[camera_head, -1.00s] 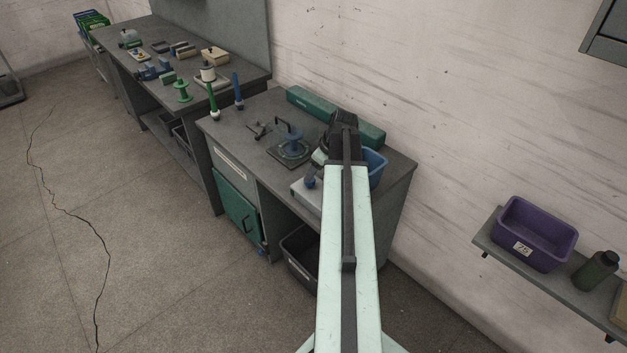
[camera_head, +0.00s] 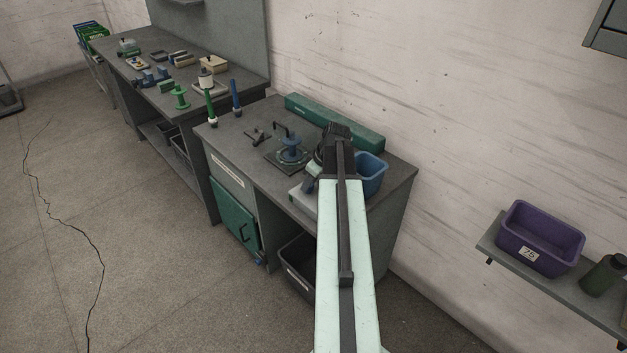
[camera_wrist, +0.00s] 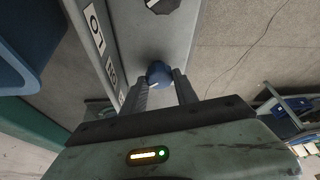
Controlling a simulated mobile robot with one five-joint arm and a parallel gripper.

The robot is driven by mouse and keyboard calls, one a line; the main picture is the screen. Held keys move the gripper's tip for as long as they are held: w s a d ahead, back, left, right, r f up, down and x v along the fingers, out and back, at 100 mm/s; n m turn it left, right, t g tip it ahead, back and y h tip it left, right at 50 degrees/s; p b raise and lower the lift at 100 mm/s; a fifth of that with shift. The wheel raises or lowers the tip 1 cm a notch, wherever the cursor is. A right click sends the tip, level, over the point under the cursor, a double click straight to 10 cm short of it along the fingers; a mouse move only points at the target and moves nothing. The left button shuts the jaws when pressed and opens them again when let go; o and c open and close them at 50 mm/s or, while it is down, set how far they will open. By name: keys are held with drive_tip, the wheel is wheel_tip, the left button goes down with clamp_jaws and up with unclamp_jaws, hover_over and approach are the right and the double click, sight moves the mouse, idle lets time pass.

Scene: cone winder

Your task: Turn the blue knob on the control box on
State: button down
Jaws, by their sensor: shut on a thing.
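The control box (camera_wrist: 155,40) is a pale grey box with white marking plates along its left side in the wrist view. The blue knob (camera_wrist: 158,74) sits on its face, with a pale pointer line on it. My gripper (camera_wrist: 160,82) is shut on the blue knob, one finger on each side. In the head view the control box (camera_head: 301,196) stands at the front of the bench, and my arm hides most of it and the knob.
A dark knob (camera_wrist: 163,4) is farther along the box. A blue bin (camera_head: 371,176) stands close to the right of my arm.

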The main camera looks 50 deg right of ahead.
drive_tip(key=shift+a+m+h, duration=0.1)
drive_tip(key=shift+m+h, duration=0.4)
drive_tip(key=shift+m, duration=0.6)
drive_tip(key=m, duration=0.2)
drive_tip(key=m+h, duration=0.1)
drive_tip(key=m, duration=0.1)
drive_tip(key=shift+a+m+h, duration=0.1)
drive_tip(key=shift+m+h, duration=0.2)
drive_tip(key=m+g+h, duration=0.1)
drive_tip(key=m, duration=0.2)
drive_tip(key=shift+w, duration=0.1)
drive_tip(key=shift+m+g+h, duration=0.6)
drive_tip(key=shift+m, duration=1.3)
drive_tip(key=c, duration=0.9)
unclamp_jaws()
drive_tip(key=shift+f, duration=0.1)
drive_tip(key=shift+c, duration=0.2)
